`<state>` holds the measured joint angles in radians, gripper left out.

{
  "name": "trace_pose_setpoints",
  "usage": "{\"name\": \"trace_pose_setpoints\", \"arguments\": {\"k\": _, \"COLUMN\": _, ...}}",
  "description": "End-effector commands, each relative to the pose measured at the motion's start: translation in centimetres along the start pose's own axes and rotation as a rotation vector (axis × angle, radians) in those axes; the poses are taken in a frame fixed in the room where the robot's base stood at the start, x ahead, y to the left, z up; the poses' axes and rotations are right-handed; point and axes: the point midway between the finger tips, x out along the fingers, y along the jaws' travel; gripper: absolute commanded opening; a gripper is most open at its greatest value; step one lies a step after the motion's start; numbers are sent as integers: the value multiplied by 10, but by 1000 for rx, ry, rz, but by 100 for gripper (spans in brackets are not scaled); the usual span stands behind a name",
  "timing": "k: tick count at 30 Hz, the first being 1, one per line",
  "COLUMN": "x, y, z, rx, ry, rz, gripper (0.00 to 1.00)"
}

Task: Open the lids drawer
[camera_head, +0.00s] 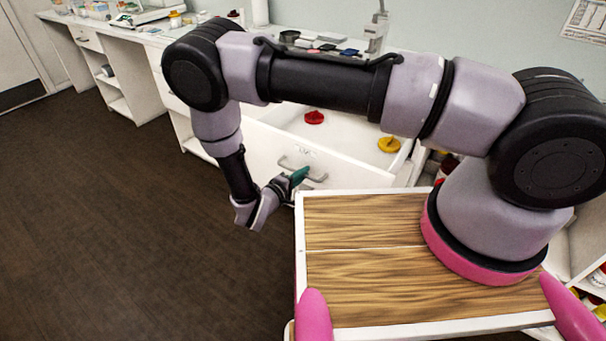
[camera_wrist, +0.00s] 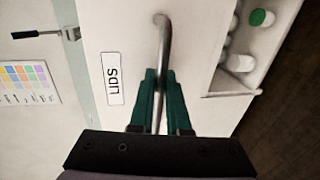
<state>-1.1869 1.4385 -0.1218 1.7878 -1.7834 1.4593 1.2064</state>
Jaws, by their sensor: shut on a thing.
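The lids drawer (camera_head: 262,145) is pulled out from under the white counter, and its inside shows. A red lid (camera_head: 314,117) and a yellow lid (camera_head: 389,145) lie in it, well apart. Its front carries a metal bar handle (camera_head: 318,179) and a small label, which also shows turned in the wrist view (camera_wrist: 113,79). My gripper (camera_head: 300,175) is shut on the handle, its green fingers on both sides of the bar in the wrist view (camera_wrist: 160,78). My arm hides part of the drawer.
The counter (camera_head: 130,35) runs along the wall with small items on it. Open shelves with white bottles, one with a green cap (camera_wrist: 262,18), lie beside the drawer. The dark floor (camera_head: 130,220) at left is clear. My wood-topped base stands close to the drawer front.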

Motion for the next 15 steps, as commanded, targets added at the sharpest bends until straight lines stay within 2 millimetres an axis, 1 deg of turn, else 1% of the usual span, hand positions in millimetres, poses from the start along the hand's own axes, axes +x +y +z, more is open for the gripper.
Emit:
{"name": "trace_pose_setpoints", "arguments": {"k": 1, "x": 0, "y": 0, "z": 0, "rx": 0, "ry": -1, "rz": 0, "gripper": 26}}
{"name": "trace_pose_setpoints", "arguments": {"k": 2, "x": 0, "y": 0, "z": 0, "rx": 0, "ry": -1, "rz": 0, "gripper": 38}}
{"name": "trace_pose_setpoints", "arguments": {"k": 3, "x": 0, "y": 0, "z": 0, "rx": 0, "ry": 0, "rz": 0, "gripper": 45}}
{"name": "trace_pose_setpoints", "arguments": {"k": 11, "x": 0, "y": 0, "z": 0, "rx": 0, "ry": 0, "rz": 0, "gripper": 45}}
{"name": "trace_pose_setpoints", "arguments": {"k": 15, "x": -8, "y": 0, "z": -1, "rx": 1, "ry": 2, "rz": -1, "gripper": 45}}
